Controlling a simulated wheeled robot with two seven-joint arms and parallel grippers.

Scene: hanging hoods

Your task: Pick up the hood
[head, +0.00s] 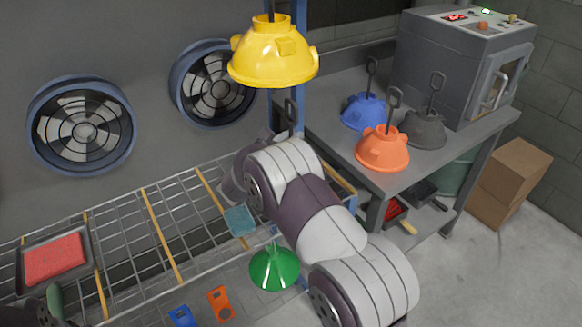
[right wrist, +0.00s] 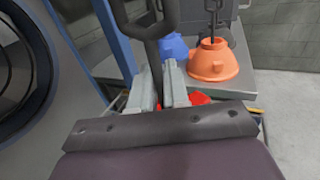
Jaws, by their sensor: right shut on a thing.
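My right gripper (right wrist: 160,88) is shut on the dark stem (right wrist: 152,58) of a hood handle, with its loop above the fingers. In the head view the handle loop (head: 290,111) shows above my right arm; my arm hides the fingers and whatever is below. The held hood's body cannot be made out. A yellow hood (head: 272,62) hangs above. A green hood (head: 275,268) is low in front, left of my arm. Blue (head: 363,112), orange (head: 382,150) and dark grey (head: 425,128) hoods stand on the table.
The grey table (head: 340,95) carries a grey machine (head: 465,60) at the back. A wire rack (head: 140,235) runs along the left, holding a red-filled tray (head: 55,258). A blue post stands close to my right gripper. A cardboard box (head: 510,180) is at right.

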